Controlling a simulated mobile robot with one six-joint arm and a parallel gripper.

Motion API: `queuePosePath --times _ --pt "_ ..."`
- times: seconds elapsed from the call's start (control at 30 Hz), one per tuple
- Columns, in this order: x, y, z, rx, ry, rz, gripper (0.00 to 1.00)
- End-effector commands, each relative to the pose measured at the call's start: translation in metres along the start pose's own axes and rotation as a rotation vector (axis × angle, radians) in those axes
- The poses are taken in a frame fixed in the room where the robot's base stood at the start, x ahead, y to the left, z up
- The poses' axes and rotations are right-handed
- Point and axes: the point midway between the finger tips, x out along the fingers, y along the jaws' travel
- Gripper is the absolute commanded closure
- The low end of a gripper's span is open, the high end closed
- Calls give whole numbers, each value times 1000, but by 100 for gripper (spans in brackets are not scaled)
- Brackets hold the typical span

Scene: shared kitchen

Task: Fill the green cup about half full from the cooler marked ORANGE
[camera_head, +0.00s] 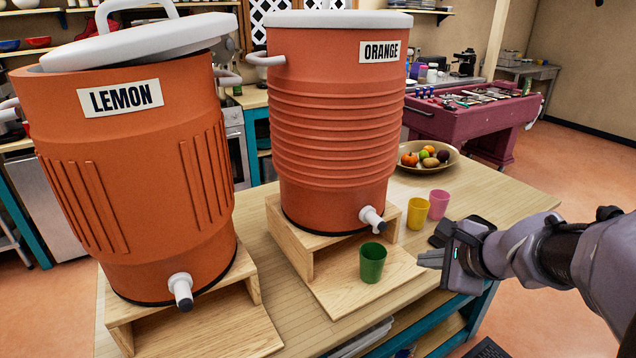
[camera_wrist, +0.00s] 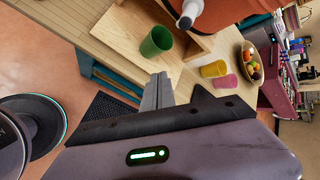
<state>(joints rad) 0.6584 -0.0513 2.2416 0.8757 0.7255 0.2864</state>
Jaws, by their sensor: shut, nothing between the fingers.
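The green cup (camera_head: 372,262) stands upright on the low board of the wooden stand (camera_head: 335,285), in front of and a little below the white spigot (camera_head: 372,219) of the cooler marked ORANGE (camera_head: 335,110). Whether it lies straight under the spout is hard to tell. Its inside looks empty from here, though its bottom is not clear. My gripper (camera_head: 420,258) is shut and empty, just right of the cup and apart from it. In the wrist view the shut fingers (camera_wrist: 158,92) point toward the green cup (camera_wrist: 156,41), with the spigot (camera_wrist: 187,16) beyond.
A cooler marked LEMON (camera_head: 130,170) stands at left on its own stand. A yellow cup (camera_head: 418,214) and a pink cup (camera_head: 439,204) stand behind my gripper. A fruit bowl (camera_head: 408,166) is farther back. Bare table (camera_head: 490,190) lies at right.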

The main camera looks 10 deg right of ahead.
Motion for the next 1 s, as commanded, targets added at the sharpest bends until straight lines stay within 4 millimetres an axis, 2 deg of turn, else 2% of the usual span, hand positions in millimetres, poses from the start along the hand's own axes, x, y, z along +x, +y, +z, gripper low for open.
queuePosePath --times 0.53,1.0 --pt "50 -37 38 -4 -1 2 100" --pt "58 -42 43 -2 -1 1 100"
